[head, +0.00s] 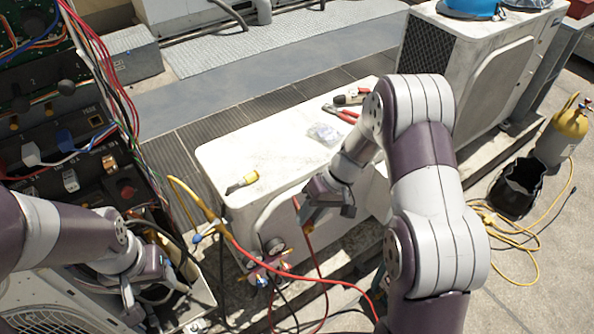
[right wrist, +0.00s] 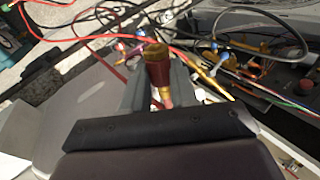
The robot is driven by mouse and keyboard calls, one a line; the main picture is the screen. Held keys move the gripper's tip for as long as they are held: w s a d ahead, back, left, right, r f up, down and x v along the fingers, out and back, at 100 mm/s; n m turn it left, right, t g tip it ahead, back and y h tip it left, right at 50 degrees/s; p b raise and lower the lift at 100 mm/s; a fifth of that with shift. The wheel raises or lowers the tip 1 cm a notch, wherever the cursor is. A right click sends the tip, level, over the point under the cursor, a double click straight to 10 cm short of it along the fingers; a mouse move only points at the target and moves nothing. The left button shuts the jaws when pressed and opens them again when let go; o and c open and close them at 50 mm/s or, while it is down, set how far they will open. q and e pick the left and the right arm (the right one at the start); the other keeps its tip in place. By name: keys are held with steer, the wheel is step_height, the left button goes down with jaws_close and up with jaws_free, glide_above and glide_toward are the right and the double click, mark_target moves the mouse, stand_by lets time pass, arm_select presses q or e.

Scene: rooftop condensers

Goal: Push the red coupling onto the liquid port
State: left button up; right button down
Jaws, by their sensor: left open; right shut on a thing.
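My right gripper (head: 310,212) is in front of the near side of the white condenser (head: 262,140). In the right wrist view, its two fingers (right wrist: 158,84) are shut on the red coupling (right wrist: 156,62), which has a brass-coloured end. A small red part of the coupling (head: 297,203) shows beside the gripper in the head view. I cannot make out the liquid port in either view. My left gripper (head: 150,287) is open at lower left, by the opened electrical cabinet (head: 75,150), partly lost among cables.
A gauge manifold (head: 268,268) with red and yellow hoses hangs low by the condenser's near side. A black bucket (head: 516,188) and yellow cylinder (head: 566,130) stand right.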

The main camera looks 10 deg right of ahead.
steer(key=s+a+r+n+g, duration=0.1)
steer(key=s+a+r+n, duration=0.25)
steer(key=a+r, duration=0.4)
steer(key=w+a+m+t, duration=0.1)
steer(key=w+a+m, duration=0.4)
steer(key=w+a, duration=0.2)
steer(key=shift+w+a+r+t, duration=0.15)
steer(key=shift+a+r+t, duration=0.2)
steer(key=shift+r+t, duration=0.05)
